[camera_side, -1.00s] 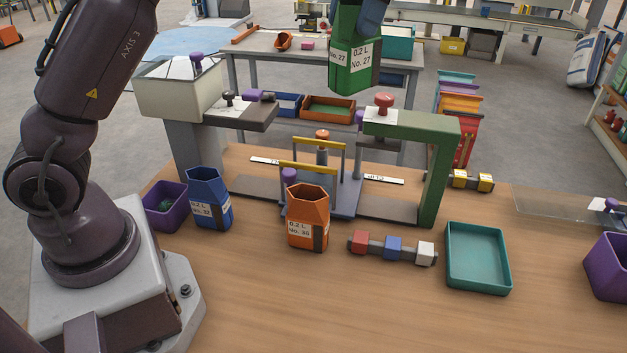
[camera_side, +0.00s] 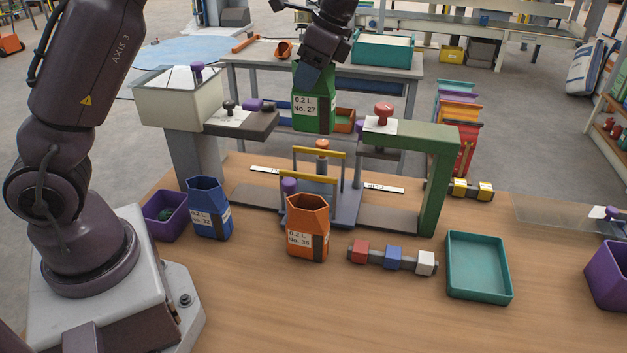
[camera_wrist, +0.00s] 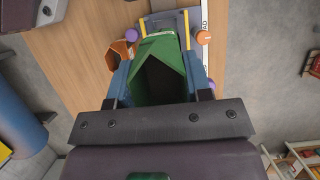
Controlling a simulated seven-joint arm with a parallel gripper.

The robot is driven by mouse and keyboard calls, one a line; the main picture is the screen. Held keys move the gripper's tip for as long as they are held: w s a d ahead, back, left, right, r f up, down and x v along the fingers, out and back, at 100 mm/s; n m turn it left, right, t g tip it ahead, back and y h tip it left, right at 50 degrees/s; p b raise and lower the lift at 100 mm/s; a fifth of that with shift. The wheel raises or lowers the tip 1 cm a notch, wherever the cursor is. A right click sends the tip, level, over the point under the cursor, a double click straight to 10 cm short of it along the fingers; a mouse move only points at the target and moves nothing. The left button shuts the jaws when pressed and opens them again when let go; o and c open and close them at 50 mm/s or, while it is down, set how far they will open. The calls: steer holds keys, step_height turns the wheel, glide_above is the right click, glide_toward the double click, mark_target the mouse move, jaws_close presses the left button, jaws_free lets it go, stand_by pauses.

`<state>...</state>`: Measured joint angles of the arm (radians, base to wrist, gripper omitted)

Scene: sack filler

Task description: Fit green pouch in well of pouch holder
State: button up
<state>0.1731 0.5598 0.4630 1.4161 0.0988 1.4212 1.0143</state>
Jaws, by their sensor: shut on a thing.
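The green pouch (camera_side: 313,108), labelled "0.2 L No. 27", hangs upright from my gripper (camera_side: 316,74) in the side view. My gripper is shut on its upper part. The pouch is in the air above the pouch holder (camera_side: 345,208), a grey-blue frame with two yellow bars, and a clear gap shows between them. In the wrist view the open-topped pouch (camera_wrist: 160,75) sits between my blue fingers (camera_wrist: 160,88), with the holder's yellow bars (camera_wrist: 187,30) beyond it. The inside of the well is hidden in both views.
An orange pouch (camera_side: 307,232) stands just in front of the holder, and a blue pouch (camera_side: 209,212) to its left. A green post with an arm (camera_side: 438,180) rises at right. A hopper (camera_side: 178,98) stands at left. A teal tray (camera_side: 478,266) lies at front right.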

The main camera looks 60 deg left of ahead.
mark_target(334, 107)
step_height(334, 107, down, 18)
stand_by(0.5)
steer(key=o, duration=0.9)
steer(key=shift+f, duration=0.1)
steer(key=v, duration=1.2)
steer(key=shift+r, duration=0.25)
steer(key=s+d+r+n+t+h, duration=0.2)
steer(key=s+d+r+n+t, duration=0.1)
steer(key=s+r, duration=0.5)
steer(key=s+d+r+n+t+h, duration=0.1)
steer(key=s+d+r+n+t, duration=0.3)
steer(key=s, duration=0.8)
steer(key=s+n+t, duration=0.1)
steer(key=s, duration=0.1)
steer(key=s+n, duration=0.1)
steer(key=s, duration=0.2)
steer(key=shift+d+t, duration=0.4)
